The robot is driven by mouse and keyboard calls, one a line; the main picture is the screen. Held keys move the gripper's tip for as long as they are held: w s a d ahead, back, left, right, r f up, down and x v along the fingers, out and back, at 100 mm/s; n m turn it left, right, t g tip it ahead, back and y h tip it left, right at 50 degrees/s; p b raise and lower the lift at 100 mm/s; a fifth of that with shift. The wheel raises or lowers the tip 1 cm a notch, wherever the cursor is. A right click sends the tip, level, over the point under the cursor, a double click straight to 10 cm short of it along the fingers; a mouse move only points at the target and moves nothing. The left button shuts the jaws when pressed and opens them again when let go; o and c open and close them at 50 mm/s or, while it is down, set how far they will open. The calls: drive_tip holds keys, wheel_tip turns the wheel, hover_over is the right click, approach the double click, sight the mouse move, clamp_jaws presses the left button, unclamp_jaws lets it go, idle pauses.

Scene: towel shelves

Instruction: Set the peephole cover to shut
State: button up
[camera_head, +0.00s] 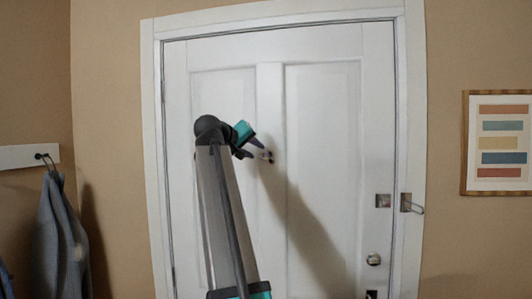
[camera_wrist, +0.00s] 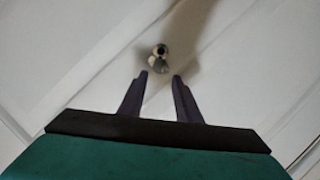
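The peephole (camera_wrist: 161,49) is a small metal ring with a dark hole, set in the white door (camera_head: 323,130). A small shiny metal piece, which looks like the peephole cover (camera_wrist: 157,65), sits beside the hole on the side toward my gripper, and the dark hole shows uncovered. My gripper (camera_wrist: 159,82) is open, its two dark fingers apart with nothing seen between them. The fingertips point at the cover and look close to it; contact cannot be told. In the head view my gripper (camera_head: 264,150) is at the door's upper middle and largely hides the peephole.
A latch plate (camera_head: 383,201) and a swing-bar latch (camera_head: 412,204) are at the door's right edge, above a round knob (camera_head: 373,259). A coat (camera_head: 60,235) hangs on a hook rail (camera_head: 28,156) at left. A framed picture (camera_head: 466,143) hangs at right. The door around the peephole is clear.

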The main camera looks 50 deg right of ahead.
drive_tip(key=b+v, duration=0.2)
drive_tip(key=v, duration=0.8)
drive_tip(key=shift+s+a+r+b, duration=0.15)
drive_tip(key=shift+s+r+b, duration=0.05)
drive_tip(key=shift+s+b, duration=0.1)
